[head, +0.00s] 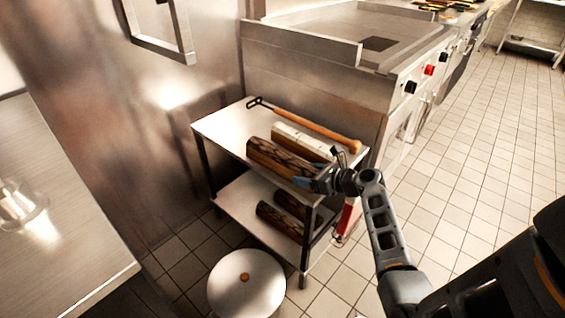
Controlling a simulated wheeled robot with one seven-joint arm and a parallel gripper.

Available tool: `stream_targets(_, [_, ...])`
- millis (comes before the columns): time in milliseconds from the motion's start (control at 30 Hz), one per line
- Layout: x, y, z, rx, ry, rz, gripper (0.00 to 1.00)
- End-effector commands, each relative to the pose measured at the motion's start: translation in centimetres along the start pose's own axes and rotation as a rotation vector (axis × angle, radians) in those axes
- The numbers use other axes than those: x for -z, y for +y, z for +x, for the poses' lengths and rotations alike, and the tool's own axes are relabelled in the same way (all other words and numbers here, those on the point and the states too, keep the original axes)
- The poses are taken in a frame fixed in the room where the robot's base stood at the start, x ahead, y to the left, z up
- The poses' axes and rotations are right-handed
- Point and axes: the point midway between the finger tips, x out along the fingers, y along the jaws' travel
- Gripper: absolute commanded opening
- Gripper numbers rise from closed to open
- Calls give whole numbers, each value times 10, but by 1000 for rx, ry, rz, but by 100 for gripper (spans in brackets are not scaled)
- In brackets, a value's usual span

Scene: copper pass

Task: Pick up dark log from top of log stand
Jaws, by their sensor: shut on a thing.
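The dark log (276,158) lies on the top shelf of the log stand (222,124), along its front side. It has brown, streaked bark. My gripper (308,183) is at the log's right end and is shut on it. The fingers partly hide that end. The log appears to be at shelf height; I cannot tell if it is lifted. A pale log (298,140) lies just behind it on the same shelf.
A wooden-handled tool (320,131) lies at the back of the top shelf. More dark logs (278,220) lie on the lower shelf. A round white lidded bin (246,286) stands in front. A steel griddle (340,50) stands behind. Tiled floor to the right is clear.

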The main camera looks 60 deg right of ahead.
Motion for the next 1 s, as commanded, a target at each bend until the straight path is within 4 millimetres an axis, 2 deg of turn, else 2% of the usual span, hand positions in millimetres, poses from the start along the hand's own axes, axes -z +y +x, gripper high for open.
stream_targets(33, [0,0,0,0,0,0,28])
stream_targets(300, [0,0,0,0,0,0,2])
stream_targets(567, [-4,-1,-1,1,-4,-2,2])
stream_targets(767, [-21,0,-7,0,-5,-4,2])
stream_targets(933, [-45,-1,-18,1,-6,-5,2])
stream_targets(1000, [-44,-8,-32,4,-5,-2,2])
